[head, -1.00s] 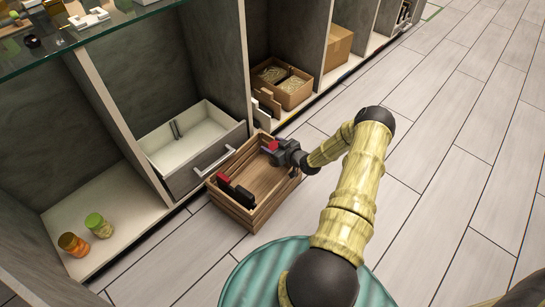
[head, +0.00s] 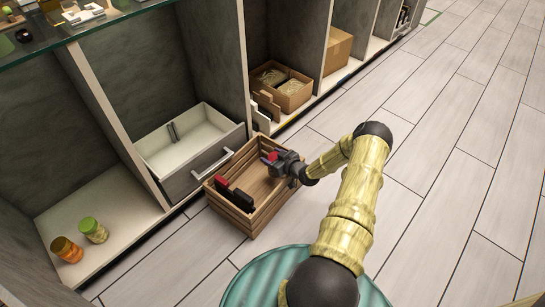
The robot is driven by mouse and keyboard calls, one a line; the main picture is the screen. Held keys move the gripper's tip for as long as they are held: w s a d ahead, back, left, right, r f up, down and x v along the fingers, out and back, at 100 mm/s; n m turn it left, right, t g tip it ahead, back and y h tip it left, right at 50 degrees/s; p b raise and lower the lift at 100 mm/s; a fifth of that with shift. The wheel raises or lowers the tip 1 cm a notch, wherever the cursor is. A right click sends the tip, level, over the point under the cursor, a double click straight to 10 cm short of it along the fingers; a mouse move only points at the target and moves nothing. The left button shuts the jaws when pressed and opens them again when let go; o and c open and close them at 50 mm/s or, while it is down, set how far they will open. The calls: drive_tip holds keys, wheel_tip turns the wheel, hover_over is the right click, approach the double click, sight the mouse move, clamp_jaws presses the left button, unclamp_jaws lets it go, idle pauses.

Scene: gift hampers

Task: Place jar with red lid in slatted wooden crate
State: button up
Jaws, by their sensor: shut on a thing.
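The slatted wooden crate (head: 262,216) stands on the floor in front of the open drawer. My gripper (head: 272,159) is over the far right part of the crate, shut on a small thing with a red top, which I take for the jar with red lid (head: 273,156). The gripper hides most of it, and I cannot tell whether it touches the crate floor. A red item (head: 222,182) and a dark item (head: 242,199) sit at the crate's left end.
A drawer (head: 205,172) stands open close behind the crate. A cardboard box (head: 284,92) with packets is in the bay behind. The floor at right is clear.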

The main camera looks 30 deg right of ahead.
drive_tip(key=shift+f, duration=0.45)
drive_tip(key=o, duration=1.2)
drive_tip(key=shift+r, duration=0.1)
drive_tip(key=shift+r, duration=0.35)
drive_tip(key=p+v, duration=0.2)
drive_tip(key=v, duration=0.1)
drive_tip(key=p+v, duration=0.2)
drive_tip(key=v, duration=0.2)
drive_tip(key=p+v, duration=0.1)
drive_tip(key=v, duration=0.3)
drive_tip(key=shift+d+r+p, duration=0.1)
drive_tip(key=shift+r+p, duration=0.25)
drive_tip(key=shift+p, duration=0.05)
drive_tip(key=shift+s+d, duration=0.1)
drive_tip(key=shift+s, duration=0.4)
drive_tip(key=shift+w+r, duration=0.1)
